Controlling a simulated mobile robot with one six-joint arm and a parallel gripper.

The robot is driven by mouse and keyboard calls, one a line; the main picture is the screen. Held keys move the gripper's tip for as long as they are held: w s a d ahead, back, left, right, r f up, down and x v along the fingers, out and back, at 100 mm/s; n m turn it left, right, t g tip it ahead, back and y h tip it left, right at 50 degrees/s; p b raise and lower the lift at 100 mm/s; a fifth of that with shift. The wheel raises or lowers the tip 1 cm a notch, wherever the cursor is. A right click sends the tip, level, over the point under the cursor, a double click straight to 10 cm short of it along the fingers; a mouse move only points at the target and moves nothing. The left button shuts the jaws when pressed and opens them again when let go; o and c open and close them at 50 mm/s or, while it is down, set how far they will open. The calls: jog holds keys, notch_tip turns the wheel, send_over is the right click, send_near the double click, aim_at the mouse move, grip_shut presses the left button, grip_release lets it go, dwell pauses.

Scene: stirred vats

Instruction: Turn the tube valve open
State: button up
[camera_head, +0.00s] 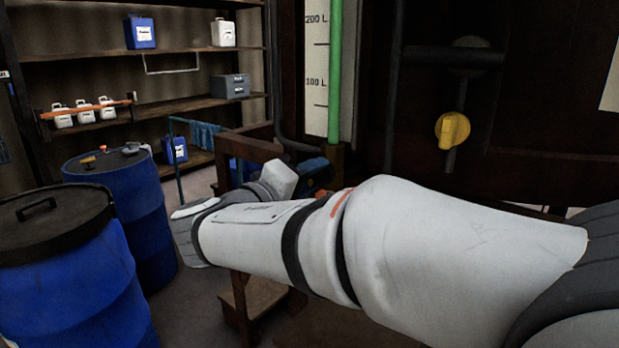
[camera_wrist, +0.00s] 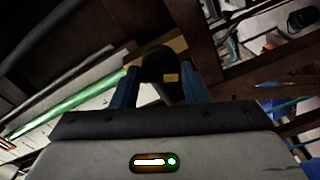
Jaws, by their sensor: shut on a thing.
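In the wrist view, my gripper (camera_wrist: 160,82) has its two blue fingers on either side of a dark, rounded piece with a small yellow patch, which looks like the tube valve's handle (camera_wrist: 157,62). The fingers are shut on it. The green tube (camera_wrist: 70,103) runs up to that spot from the left. In the head view, the green tube (camera_head: 335,70) stands upright beside a white scale (camera_head: 317,60) marked 100 L and 200 L. My arm hides most of the gripper there, and the valve at the tube's foot cannot be made out.
A yellow knob (camera_head: 452,130) sits on a dark pipe at the right. Blue drums (camera_head: 130,200) stand at the left, one with a black lid (camera_head: 50,222). Shelves (camera_head: 180,109) with canisters are behind.

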jog(key=n+p, duration=0.1)
jog(key=n, duration=0.3)
jog(key=shift+n+p, duration=0.3)
dwell(0.3)
jog(key=o, duration=1)
jog(key=v, duration=0.7)
jog(key=shift+s+a, duration=0.25)
jog(key=shift+s, duration=0.1)
jog(key=shift+f, duration=0.1)
